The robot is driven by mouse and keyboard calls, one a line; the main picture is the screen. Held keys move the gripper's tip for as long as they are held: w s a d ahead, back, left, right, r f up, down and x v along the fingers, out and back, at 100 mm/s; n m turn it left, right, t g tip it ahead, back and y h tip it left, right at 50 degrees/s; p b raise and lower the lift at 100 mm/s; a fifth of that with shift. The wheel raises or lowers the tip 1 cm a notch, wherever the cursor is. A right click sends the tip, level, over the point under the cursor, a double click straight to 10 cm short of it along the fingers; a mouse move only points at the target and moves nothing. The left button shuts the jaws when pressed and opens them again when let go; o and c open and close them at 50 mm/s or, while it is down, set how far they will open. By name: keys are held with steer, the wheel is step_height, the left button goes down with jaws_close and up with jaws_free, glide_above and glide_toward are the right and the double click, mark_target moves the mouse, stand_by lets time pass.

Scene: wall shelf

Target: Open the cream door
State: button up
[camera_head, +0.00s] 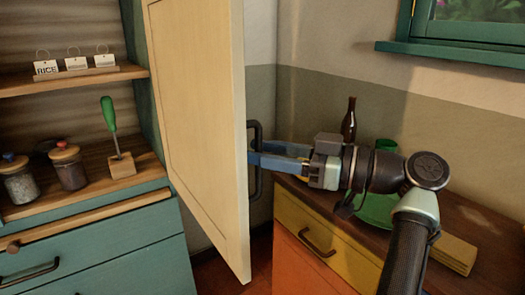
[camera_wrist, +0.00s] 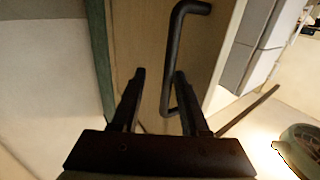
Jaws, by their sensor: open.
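The cream door (camera_head: 200,110) stands swung out from the shelf in the head view, seen at a steep angle. Its dark bar handle (camera_head: 257,186) is on the far face, near the free edge. My gripper (camera_head: 254,153) reaches in from the right at the handle's height, its blue fingers apart. In the wrist view, the open fingers of my gripper (camera_wrist: 160,76) point at the door (camera_wrist: 147,40). The handle (camera_wrist: 173,50) runs between the fingertips, nearer the right one. I cannot tell whether a finger touches it.
Shelves at left hold jars (camera_head: 68,166), tags (camera_head: 75,63) and a green-handled tool in a wooden block (camera_head: 120,165). A counter with drawers (camera_head: 310,232) at right holds a dark bottle (camera_head: 349,122) and a green plate (camera_head: 378,209) close beneath my arm.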

steer(key=v, duration=1.3)
steer(key=shift+w+a, duration=0.1)
